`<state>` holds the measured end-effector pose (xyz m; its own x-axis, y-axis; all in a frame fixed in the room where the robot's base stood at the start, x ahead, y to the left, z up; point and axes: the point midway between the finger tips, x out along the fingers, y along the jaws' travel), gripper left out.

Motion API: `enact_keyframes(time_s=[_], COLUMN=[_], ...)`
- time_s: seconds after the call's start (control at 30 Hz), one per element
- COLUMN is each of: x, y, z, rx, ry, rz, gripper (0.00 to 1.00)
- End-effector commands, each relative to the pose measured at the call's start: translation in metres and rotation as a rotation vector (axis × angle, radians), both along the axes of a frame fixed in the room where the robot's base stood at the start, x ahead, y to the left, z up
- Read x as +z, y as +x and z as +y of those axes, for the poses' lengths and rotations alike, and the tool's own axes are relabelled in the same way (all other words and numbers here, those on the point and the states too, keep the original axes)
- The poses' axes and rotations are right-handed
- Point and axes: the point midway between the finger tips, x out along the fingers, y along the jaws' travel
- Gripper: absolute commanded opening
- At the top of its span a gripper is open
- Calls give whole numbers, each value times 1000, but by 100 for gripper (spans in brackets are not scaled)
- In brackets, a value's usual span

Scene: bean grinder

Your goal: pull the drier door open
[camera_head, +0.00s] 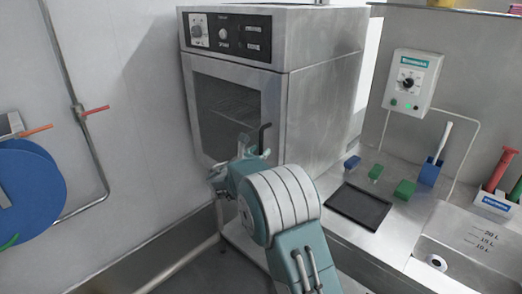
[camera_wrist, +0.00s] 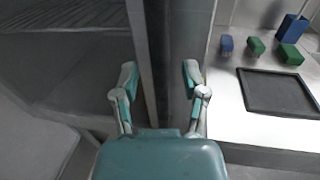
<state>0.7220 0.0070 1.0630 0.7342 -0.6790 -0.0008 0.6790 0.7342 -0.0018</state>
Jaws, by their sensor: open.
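A black handle (camera_head: 264,138) shows at the door's right edge, just above my gripper (camera_head: 240,160). My gripper is in front of the door's lower right part and hides some of it. In the wrist view my gripper (camera_wrist: 161,82) has its two fingers apart, on either side of the vertical door edge (camera_wrist: 150,60). I cannot tell whether a finger touches the door or handle.
To the right is a steel counter (camera_head: 345,235) with a black tray (camera_head: 358,206), small blue and green blocks (camera_head: 404,189) and a sink. A white control box (camera_head: 412,82) hangs above. On the left wall are a blue disc (camera_head: 30,195) and pipes with valves (camera_head: 95,110).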

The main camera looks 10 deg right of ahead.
Motion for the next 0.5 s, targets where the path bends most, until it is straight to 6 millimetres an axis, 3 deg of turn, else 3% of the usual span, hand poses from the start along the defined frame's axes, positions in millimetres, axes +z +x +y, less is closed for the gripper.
enact_keyframes(time_s=[0.37,0.43,0.5], x=[0,0,0], y=[7,7,7], z=[-6,-7,-7], rx=[0,0,0], ry=[1,1,1], rz=[-1,-1,-1], gripper=[57,34,3])
